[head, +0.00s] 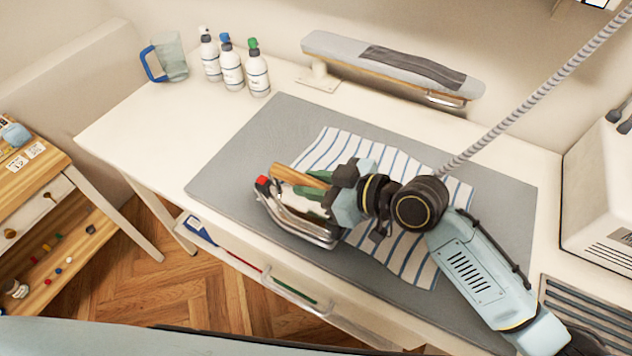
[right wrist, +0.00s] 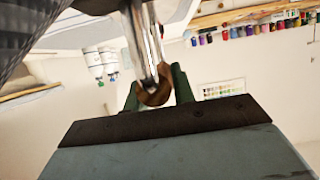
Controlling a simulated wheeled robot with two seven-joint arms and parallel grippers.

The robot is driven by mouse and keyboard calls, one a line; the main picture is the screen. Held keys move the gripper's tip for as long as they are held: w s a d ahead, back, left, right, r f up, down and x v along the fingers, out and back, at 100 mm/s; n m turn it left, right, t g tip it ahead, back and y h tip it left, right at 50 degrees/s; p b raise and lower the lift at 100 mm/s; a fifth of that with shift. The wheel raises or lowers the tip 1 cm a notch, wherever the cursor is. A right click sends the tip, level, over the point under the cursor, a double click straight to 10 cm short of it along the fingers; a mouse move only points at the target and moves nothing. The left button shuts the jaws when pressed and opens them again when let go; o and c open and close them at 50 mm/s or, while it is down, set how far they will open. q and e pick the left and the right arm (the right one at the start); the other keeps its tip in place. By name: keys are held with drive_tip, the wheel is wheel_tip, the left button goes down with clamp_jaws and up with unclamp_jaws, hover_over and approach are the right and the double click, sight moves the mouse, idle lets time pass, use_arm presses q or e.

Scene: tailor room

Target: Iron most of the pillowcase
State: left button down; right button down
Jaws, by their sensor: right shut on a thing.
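The pillowcase (head: 318,151), white with blue stripes, lies spread on the grey ironing mat (head: 250,137). The iron (head: 296,222), with a silver body, a wooden handle and a red tip, is near the mat's front left edge, at the pillowcase's left end. My right gripper (head: 318,190) is shut on the iron's handle. My right arm covers the middle of the pillowcase. In the right wrist view the gripper's fingers (right wrist: 157,90) close around the brown handle end. Whether the iron's sole touches the cloth cannot be told. My left gripper is not in view.
A sleeve board (head: 392,68) stands at the table's back. Several spray bottles (head: 231,68) and a jug with a blue handle (head: 170,58) stand at the back left. A ribbed hose (head: 530,95) runs from the upper right to my wrist area. An open drawer (head: 262,272) juts out in front.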

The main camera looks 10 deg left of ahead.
drive_tip(key=shift+w+r, duration=0.2)
drive_tip(key=shift+r, duration=0.05)
